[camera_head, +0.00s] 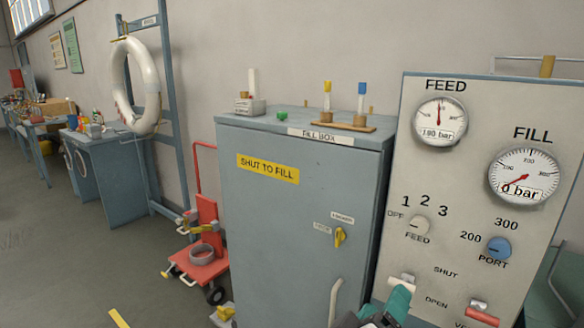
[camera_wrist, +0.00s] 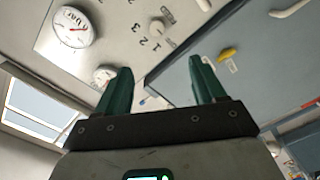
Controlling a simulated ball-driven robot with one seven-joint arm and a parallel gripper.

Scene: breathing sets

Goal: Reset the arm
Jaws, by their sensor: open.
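My gripper (camera_wrist: 160,88) has two green fingers standing wide apart, with nothing between them, in the wrist view. In the head view only a green finger part of my gripper (camera_head: 396,304) shows at the bottom edge, in front of the lower left of the control panel (camera_head: 385,250). Whether it touches the panel cannot be told. The wrist view is tilted and shows the panel (camera_wrist: 125,35) beyond the left finger and the grey-blue fill box (camera_wrist: 260,60) beyond the right finger.
The fill box (camera_head: 300,230) stands left of the panel, with a yellow latch (camera_head: 340,237) and small items on top. A red trolley (camera_head: 205,262) stands left of it. Workbenches (camera_head: 107,175) line the far left. The floor (camera_head: 70,260) at front left is mostly clear.

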